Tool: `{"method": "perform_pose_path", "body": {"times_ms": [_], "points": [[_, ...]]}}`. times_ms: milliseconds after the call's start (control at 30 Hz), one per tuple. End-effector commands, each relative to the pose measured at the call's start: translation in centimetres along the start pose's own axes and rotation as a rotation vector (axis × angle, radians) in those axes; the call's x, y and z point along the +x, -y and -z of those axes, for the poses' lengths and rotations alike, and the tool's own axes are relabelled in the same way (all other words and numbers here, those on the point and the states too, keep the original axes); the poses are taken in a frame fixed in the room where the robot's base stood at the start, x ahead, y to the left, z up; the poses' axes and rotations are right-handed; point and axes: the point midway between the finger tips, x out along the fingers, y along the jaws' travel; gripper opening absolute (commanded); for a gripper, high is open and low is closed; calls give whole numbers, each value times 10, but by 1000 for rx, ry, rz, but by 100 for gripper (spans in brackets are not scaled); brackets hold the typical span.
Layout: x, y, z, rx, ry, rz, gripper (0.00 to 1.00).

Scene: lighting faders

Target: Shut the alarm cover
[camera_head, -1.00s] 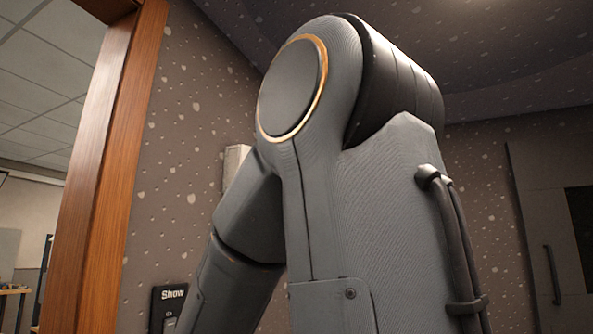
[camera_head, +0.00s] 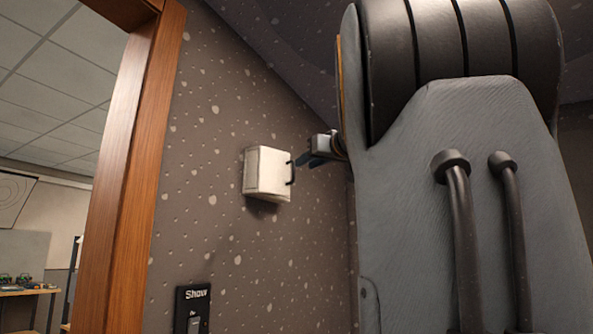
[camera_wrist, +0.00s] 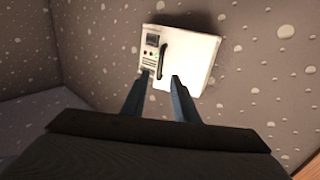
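The alarm box is a small white box on the speckled wall, and its white cover (camera_head: 267,173) carries a black handle (camera_head: 291,172). In the wrist view the cover (camera_wrist: 197,62) stands ajar, with a strip of panel (camera_wrist: 151,47) holding a small screen and buttons showing at its left. The handle (camera_wrist: 163,60) is on the cover's edge beside that strip. My gripper (camera_head: 305,160) is just right of the handle. In the wrist view its two fingers (camera_wrist: 160,76) are apart, on either side of the handle's lower end. I cannot tell whether they touch it.
A dark switch plate marked "Show" (camera_head: 193,308) is on the wall below the box. A wooden door frame (camera_head: 133,170) stands at the left, with a room beyond it. My arm fills the right side of the head view. The wall around the box is clear.

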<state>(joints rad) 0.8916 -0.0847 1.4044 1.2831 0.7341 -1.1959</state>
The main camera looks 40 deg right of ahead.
Motion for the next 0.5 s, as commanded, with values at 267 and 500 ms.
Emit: {"method": "perform_pose_path", "body": {"times_ms": [267, 500], "points": [[38, 0, 3, 1, 0, 4, 27], [66, 0, 2, 1, 1, 2, 27]]}}
